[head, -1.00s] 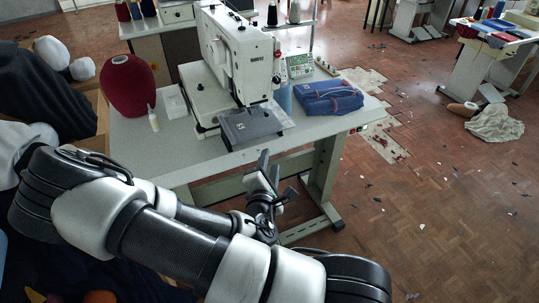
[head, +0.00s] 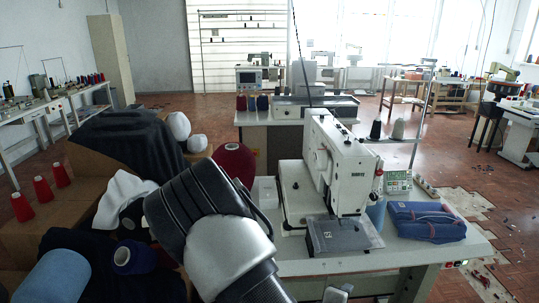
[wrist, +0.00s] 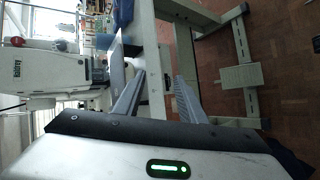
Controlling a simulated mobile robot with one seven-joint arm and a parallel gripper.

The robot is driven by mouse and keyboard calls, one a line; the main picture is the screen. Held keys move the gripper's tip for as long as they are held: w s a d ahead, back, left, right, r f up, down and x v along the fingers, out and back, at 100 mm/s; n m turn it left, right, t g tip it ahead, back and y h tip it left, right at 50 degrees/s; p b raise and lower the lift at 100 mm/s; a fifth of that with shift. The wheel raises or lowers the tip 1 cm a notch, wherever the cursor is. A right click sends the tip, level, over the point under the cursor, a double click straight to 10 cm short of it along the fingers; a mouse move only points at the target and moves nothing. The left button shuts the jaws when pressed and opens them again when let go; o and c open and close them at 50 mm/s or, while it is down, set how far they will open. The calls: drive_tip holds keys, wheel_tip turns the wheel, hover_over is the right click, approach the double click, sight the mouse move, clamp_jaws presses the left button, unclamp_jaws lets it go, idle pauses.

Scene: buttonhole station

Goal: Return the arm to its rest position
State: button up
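My gripper (wrist: 161,82) shows in the wrist view with its two grey fingers apart and nothing between them. It is below and in front of the sewing table, whose pale edge and legs show beyond the fingers. In the head view, my arm comes up from the bottom centre, bent at a white and black joint left of the table. The gripper is largely or wholly below that picture's edge. The white buttonhole machine (head: 335,165) stands on the table (head: 290,262). It also shows sideways in the wrist view (wrist: 50,70).
A folded blue garment (head: 427,222) lies on the table's right side. A dark red cone (head: 233,160) stands at the left, partly behind my arm. Cartons (head: 45,222) with cloth, yarn and red cones crowd the left. Open floor (head: 510,215) lies right of the table.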

drive_tip(key=s+a+r+m+g+y+p, duration=0.2)
drive_tip(key=a+r+m+g+y+p, duration=0.15)
drive_tip(key=a+r+m+y, duration=0.75)
drive_tip(key=s+d+r+h, duration=0.1)
drive_tip(key=s+r, duration=0.3)
drive_tip(key=r, duration=0.4)
drive_tip(key=s+d+r+h, duration=0.1)
drive_tip(key=s+r, duration=0.4)
drive_tip(key=r, duration=0.3)
drive_tip(key=s+d+r+m+h+p, duration=0.1)
drive_tip(key=s+d+r+h, duration=0.1)
drive_tip(key=s+r, duration=0.3)
wheel_tip(320, 180, up, 3)
drive_tip(key=shift+s, duration=0.2)
drive_tip(key=shift+d+g, duration=0.15)
drive_tip(key=shift+g, duration=0.1)
